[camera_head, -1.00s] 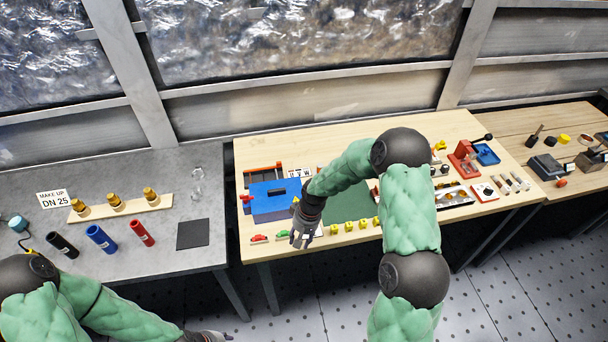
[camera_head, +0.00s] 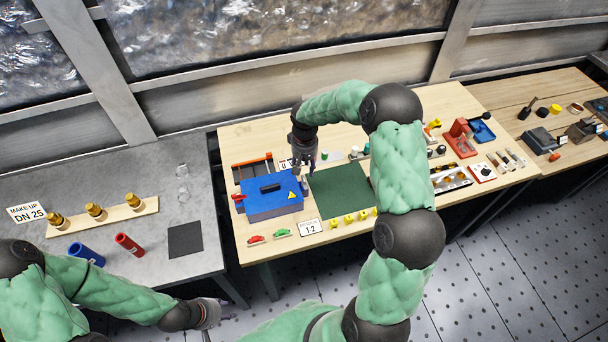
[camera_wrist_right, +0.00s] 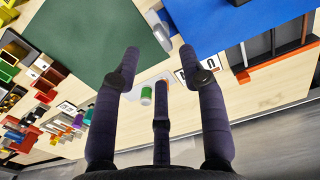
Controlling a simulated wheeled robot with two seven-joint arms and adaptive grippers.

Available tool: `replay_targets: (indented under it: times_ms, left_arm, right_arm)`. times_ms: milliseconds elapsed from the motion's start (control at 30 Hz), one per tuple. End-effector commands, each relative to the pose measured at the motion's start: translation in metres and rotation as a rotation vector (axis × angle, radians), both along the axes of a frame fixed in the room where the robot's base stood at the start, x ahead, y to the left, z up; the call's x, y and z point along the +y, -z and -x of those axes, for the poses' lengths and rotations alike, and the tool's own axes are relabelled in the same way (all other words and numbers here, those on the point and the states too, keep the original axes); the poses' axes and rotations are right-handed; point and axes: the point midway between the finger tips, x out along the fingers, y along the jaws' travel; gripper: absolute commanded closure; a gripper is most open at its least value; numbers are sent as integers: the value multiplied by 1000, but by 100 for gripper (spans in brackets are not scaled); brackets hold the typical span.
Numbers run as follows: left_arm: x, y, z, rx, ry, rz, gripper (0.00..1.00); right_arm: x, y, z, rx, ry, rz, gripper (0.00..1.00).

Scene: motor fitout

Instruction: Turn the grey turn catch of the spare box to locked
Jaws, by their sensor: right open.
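The blue spare box (camera_head: 268,202), with a dark handle and a yellow warning mark on its lid, sits on the wooden bench; its blue edge also fills the top right of the right wrist view (camera_wrist_right: 225,22). A grey piece that looks like the turn catch (camera_wrist_right: 160,32) is at the box's side, over the green mat's edge. It shows small in the head view (camera_head: 304,187); its exact setting is unclear. My right gripper (camera_head: 308,168) is open and empty, just behind the catch, fingers pointing down. My left gripper (camera_head: 218,312) is low, in front of the grey table.
The green mat (camera_head: 341,190) lies right of the box. A red piece (camera_head: 238,198) is on the box's left side. Red and green small parts and an "I 2" card (camera_head: 311,228) lie in front. An orange-edged dark tray (camera_head: 252,168) stands behind.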

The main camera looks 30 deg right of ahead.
Motion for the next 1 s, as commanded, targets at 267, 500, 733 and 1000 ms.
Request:
replay_targets:
  times_ms: [267, 500, 733, 1000]
  left_arm:
    - [0, 1, 0, -1, 0, 0, 60]
    - [0, 1, -1, -1, 0, 0, 60]
    - [0, 1, 0, -1, 0, 0, 60]
    - [0, 1, -1, -1, 0, 0, 60]
  right_arm:
    - [0, 43, 0, 1, 1, 0, 57]
    - [0, 56, 0, -1, 0, 0, 57]
    - [0, 56, 0, -2, 0, 0, 57]
    - [0, 56, 0, -2, 0, -1, 100]
